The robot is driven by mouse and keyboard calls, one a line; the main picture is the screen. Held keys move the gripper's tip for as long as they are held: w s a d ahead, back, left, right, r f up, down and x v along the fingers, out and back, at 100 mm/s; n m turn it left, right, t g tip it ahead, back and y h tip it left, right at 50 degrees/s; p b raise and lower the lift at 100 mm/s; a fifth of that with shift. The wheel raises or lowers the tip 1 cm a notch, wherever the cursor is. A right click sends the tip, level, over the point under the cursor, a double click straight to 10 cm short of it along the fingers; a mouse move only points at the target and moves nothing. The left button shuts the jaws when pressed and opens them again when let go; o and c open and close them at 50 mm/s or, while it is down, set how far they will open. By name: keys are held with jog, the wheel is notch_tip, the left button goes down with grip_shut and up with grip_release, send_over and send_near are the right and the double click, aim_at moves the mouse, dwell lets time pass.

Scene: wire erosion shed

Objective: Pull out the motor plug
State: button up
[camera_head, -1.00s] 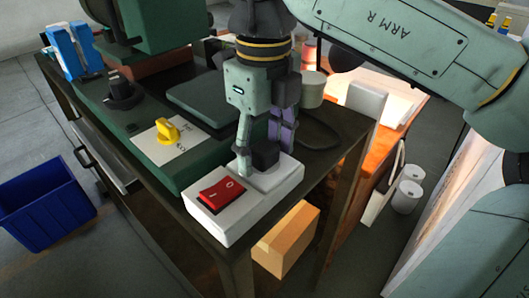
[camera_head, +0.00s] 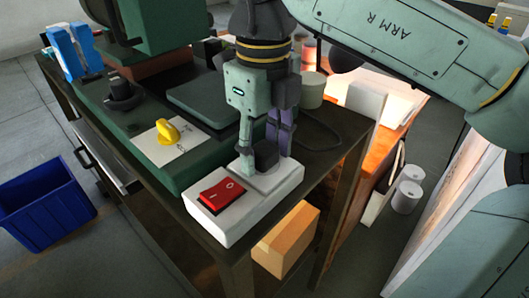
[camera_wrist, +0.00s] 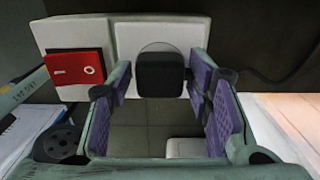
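The motor plug (camera_head: 266,154) is a black block seated in the round socket of the white switch box (camera_head: 225,222). The box also carries a red rocker switch (camera_head: 222,195). My gripper (camera_head: 266,160) points down, with one finger on each side of the plug. In the wrist view, the plug (camera_wrist: 160,75) sits between my fingertips (camera_wrist: 158,82). A narrow gap shows on the left, and the right pad is very close; I cannot tell whether it touches. The gripper looks open. The plug's far side is partly hidden by the fingers.
The box stands at the front corner of a dark bench (camera_head: 330,143). A green machine with a yellow knob (camera_head: 167,131) is to its left. A dark cable (camera_head: 325,130) lies behind on the bench. A blue bin (camera_head: 45,205) and an orange box (camera_head: 287,240) are lower down.

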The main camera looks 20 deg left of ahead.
aim_at(264, 147)
grip_shut()
dwell(0.3)
jog(key=shift+r, duration=0.15)
jog(key=shift+r+p, duration=2.45)
jog(key=shift+r, duration=0.4)
